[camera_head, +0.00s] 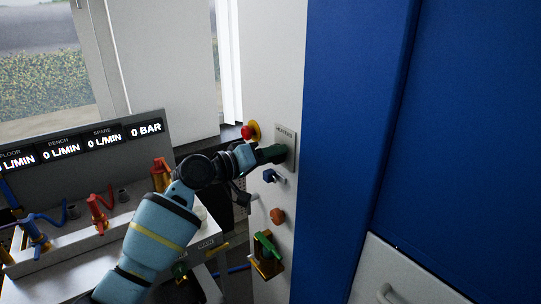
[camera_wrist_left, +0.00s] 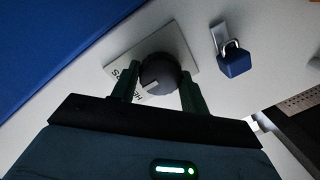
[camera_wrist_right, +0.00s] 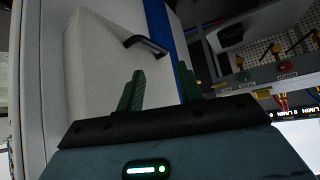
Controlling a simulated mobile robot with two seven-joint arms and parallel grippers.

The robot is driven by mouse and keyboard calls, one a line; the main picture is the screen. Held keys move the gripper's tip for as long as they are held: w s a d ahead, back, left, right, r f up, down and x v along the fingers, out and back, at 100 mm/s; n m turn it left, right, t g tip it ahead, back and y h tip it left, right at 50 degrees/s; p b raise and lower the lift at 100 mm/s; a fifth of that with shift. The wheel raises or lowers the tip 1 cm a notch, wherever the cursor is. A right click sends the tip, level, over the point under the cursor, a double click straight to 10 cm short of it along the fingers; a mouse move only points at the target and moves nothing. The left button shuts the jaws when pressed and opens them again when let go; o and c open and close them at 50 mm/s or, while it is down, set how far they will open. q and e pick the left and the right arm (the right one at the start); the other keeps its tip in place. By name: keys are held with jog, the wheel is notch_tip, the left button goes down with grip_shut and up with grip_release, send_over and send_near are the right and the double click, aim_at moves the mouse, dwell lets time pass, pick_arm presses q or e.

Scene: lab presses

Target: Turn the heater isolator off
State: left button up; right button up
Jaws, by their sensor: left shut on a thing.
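The heater isolator is a light plate labelled HEATERS (camera_head: 285,135) on a white upright panel. Its round dark knob (camera_wrist_left: 160,75) shows in the left wrist view, with a pale notch on its near edge. My left gripper (camera_head: 276,153) reaches the plate and hides the knob in the head view. In the left wrist view its green fingers stand on either side of the knob, shut on it. My right gripper (camera_wrist_right: 160,76) is open and empty in the right wrist view, in front of a white cabinet, away from the isolator.
Near the isolator are a red emergency button (camera_head: 247,132), a blue padlock (camera_head: 269,176), an orange knob (camera_head: 277,215) and a green-handled fitting (camera_head: 266,245). A blue wall (camera_head: 345,120) stands right. A valve bench with displays (camera_head: 90,143) lies left.

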pick_arm(q)
jog(key=shift+f, duration=0.1)
jog(key=o, duration=1)
jog(key=v, duration=0.8)
jog(key=shift+d, duration=0.1)
jog(key=s+a+f+n+y, duration=0.15)
jog(key=s+f, duration=0.35)
jog(key=f, duration=0.5)
jog(key=s+a+f+t+y, duration=0.1)
jog(key=s+a+f+y, duration=0.25)
jog(key=f, duration=0.75)
jog(key=s+a+f+n+y, duration=0.15)
jog(key=s+f, duration=0.35)
jog(key=f, duration=0.5)
jog(key=s+a+f+m+y, duration=0.1)
jog(key=s+f, duration=0.3)
jog(key=s, duration=0.6)
jog(key=s+a+f+m+g+y, duration=0.1)
jog(key=s+a+f, duration=0.3)
jog(key=s, duration=0.6)
jog(key=s+a+f+m+g+y, duration=0.1)
jog(key=s+a+f+y, duration=0.1)
jog(key=s+f, duration=0.4)
jog(key=s+y, duration=0.1)
jog(key=s, duration=0.3)
jog(key=shift+a, duration=0.15)
